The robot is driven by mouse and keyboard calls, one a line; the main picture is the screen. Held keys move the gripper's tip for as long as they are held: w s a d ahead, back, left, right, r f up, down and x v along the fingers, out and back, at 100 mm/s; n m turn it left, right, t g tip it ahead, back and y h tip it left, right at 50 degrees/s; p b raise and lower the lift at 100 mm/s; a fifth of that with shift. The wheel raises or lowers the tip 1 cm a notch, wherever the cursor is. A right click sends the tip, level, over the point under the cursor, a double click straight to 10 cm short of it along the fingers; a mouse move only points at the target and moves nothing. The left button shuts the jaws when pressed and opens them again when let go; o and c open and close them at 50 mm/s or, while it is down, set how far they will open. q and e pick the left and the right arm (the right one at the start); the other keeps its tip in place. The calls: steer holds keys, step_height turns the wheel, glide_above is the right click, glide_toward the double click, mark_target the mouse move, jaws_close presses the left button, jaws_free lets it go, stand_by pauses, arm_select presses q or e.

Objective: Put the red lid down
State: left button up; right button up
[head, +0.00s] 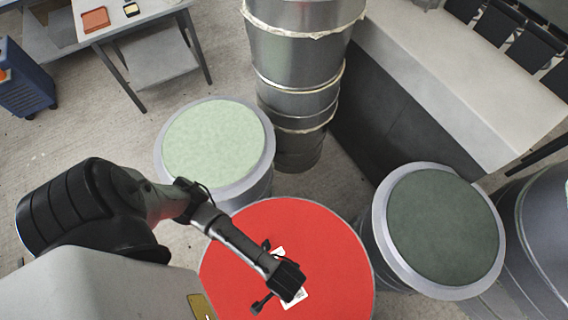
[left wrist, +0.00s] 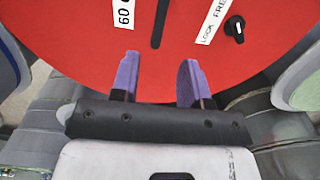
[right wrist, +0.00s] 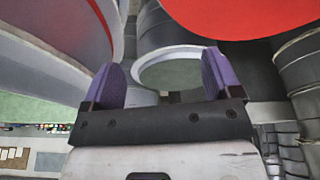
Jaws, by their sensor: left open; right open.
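The red lid (head: 335,240) is a large round disc at the bottom middle of the head view, in front of the two covered moulds. Its top fills the upper left wrist view (left wrist: 80,50), with white labels, a dark bar (left wrist: 160,22) and a black knob (left wrist: 235,29). My left gripper (left wrist: 158,62) is open over the lid's edge, its purple fingers apart and holding nothing. In the head view my left arm reaches across the lid. My right gripper (right wrist: 158,68) is open and empty; the lid (right wrist: 245,15) shows beyond it. What lies under the lid is hidden.
A mould with a pale green top (head: 213,140) stands behind left, and one with a dark green top (head: 440,225) stands at right. Stacked metal drums (head: 300,60) rise behind. A long bench (head: 470,80) is at the back right. A small table (head: 125,20) is back left.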

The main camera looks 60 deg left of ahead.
arm_select(q)
steer(key=w+a+r+m+t+h, duration=0.1)
steer(key=w+a+r+t+h, duration=0.2)
steer(key=r, duration=0.5)
steer(key=a+r+y, duration=0.2)
steer(key=a+r, duration=0.1)
steer(key=a, duration=1)
steer(key=shift+s+r+m+t+y, duration=0.25)
steer(key=shift+s+m+t+y, duration=0.05)
steer(key=shift+s+y, duration=0.1)
steer(key=shift+r, duration=0.1)
